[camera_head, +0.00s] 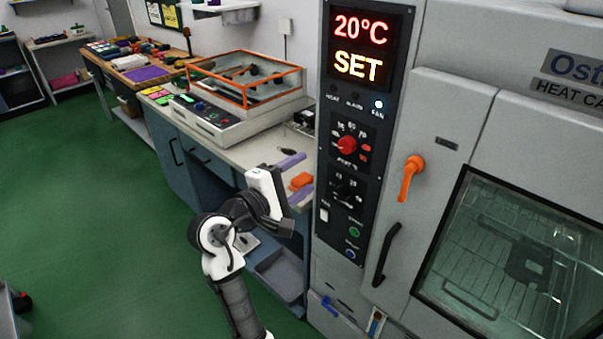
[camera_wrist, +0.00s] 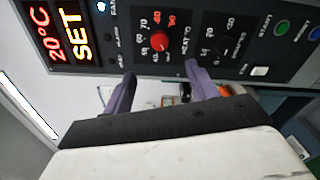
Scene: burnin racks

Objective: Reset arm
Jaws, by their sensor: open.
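My arm rises at the lower middle of the head view, in front of the bench and left of the control panel (camera_head: 361,110). My gripper (camera_head: 290,175) is at its end, with purple fingers. In the wrist view my gripper (camera_wrist: 158,88) shows two purple fingers standing well apart with nothing between them. Beyond the fingers is the control panel (camera_wrist: 262,45), turned on its side, with a red knob and a black knob. The fingers look apart from the knobs, though the exact gap is hard to tell.
The heat cabinet (camera_head: 450,120) fills the right, with an orange handle (camera_head: 410,178), a black handle (camera_head: 386,254) and a glass window (camera_head: 515,260). Its display reads 20°C SET. An orange-framed glass box (camera_head: 245,80) stands on the bench behind my arm. Green floor (camera_head: 90,220) is clear at left.

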